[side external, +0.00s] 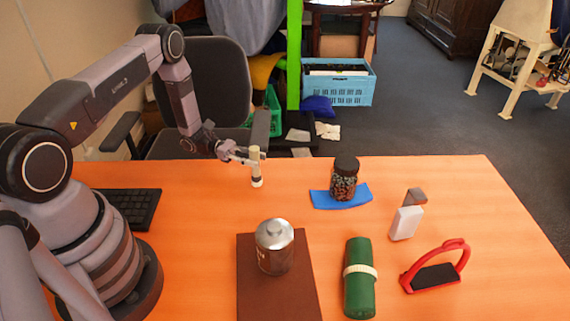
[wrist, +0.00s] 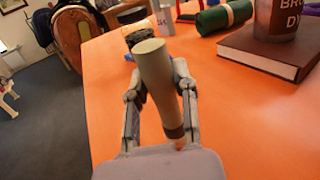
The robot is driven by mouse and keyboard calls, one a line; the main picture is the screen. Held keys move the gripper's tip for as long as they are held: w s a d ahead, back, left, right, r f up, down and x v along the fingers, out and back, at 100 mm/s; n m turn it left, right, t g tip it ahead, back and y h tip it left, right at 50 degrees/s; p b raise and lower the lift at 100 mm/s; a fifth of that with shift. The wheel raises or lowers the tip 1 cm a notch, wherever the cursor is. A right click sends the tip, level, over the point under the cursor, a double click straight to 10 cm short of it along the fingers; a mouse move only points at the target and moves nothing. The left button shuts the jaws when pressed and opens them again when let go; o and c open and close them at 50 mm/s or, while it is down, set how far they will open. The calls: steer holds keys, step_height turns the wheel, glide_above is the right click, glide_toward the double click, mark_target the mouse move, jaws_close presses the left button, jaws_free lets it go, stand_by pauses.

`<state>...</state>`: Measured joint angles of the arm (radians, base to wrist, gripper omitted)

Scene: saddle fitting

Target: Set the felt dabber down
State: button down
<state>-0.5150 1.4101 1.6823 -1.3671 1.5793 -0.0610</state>
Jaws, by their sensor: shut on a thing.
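The felt dabber (side external: 256,170) is a pale, slim upright cylinder with a dark band near its lower end. My gripper (side external: 248,157) is shut on its upper part, near the back edge of the orange table (side external: 205,215). The dabber's lower end is at or just above the tabletop; I cannot tell if it touches. In the wrist view the dabber (wrist: 158,75) stands between the two fingers of my gripper (wrist: 160,92), its grey-green top towards the camera and its banded end low, over orange table.
A dark-lidded jar (side external: 344,180) stands on a blue cloth (side external: 322,200). A metal tin (side external: 274,247) stands on a brown book (side external: 262,300). A green roll (side external: 358,290), a white block (side external: 406,223) and a red stirrup (side external: 458,262) lie right. A keyboard (side external: 132,205) is left. Table around the dabber is clear.

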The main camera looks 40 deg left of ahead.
steer(key=shift+f, duration=0.15)
steer(key=c, duration=0.9)
jaws_free()
